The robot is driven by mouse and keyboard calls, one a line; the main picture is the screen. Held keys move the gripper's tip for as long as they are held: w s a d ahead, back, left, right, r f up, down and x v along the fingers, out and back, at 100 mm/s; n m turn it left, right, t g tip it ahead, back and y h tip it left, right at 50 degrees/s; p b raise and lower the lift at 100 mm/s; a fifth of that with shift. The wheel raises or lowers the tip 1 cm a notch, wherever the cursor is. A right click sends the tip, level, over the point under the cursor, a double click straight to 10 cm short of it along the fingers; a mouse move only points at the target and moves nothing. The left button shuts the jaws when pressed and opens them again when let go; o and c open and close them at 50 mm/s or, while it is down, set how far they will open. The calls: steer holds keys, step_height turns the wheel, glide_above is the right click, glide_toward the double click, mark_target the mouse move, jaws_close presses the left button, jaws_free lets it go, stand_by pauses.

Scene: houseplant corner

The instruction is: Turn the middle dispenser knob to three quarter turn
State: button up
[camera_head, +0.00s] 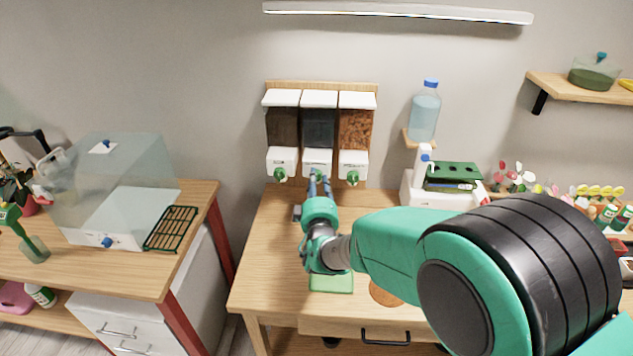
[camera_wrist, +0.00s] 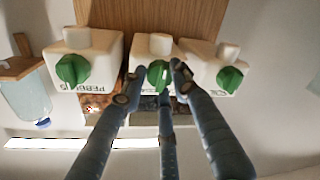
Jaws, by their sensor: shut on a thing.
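The middle dispenser (camera_head: 318,130) hangs between two others on a wooden wall board and has dark contents. Its green knob (camera_wrist: 158,75) shows between my fingers in the wrist view; in the head view it is mostly hidden behind them. My gripper (camera_head: 319,178) reaches up to the dispenser's white front. In the wrist view my gripper (camera_wrist: 160,78) has its blue-grey fingers closed around the middle knob. Its exact angle is hard to read because the fingers cover part of it.
Green knobs on the left dispenser (camera_head: 280,174) and right dispenser (camera_head: 352,177) sit close on either side. A water bottle (camera_head: 424,112) stands on a small shelf at right.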

steer(key=m, duration=0.4)
steer(key=m+t, duration=0.1)
steer(key=m, duration=0.3)
steer(key=m+h, duration=0.1)
steer(key=m, duration=0.4)
steer(key=shift+s+a+f, duration=0.1)
steer(key=shift+f, duration=0.3)
steer(key=o, duration=1.1)
steer(key=shift+r, duration=0.15)
steer(key=shift+s, duration=0.1)
steer(key=shift+s+d+f, duration=0.1)
steer(key=shift+s+f, duration=0.15)
steer(key=shift+s, duration=1.7)
steer(key=shift+s+d+f, duration=0.1)
steer(key=shift+s+f, duration=0.15)
steer(key=shift+s, duration=1.65)
steer(key=shift+s+d+f, duration=0.1)
steer(key=shift+s+f, duration=0.15)
steer(key=shift+s, duration=1.7)
steer(key=shift+o, duration=0.3)
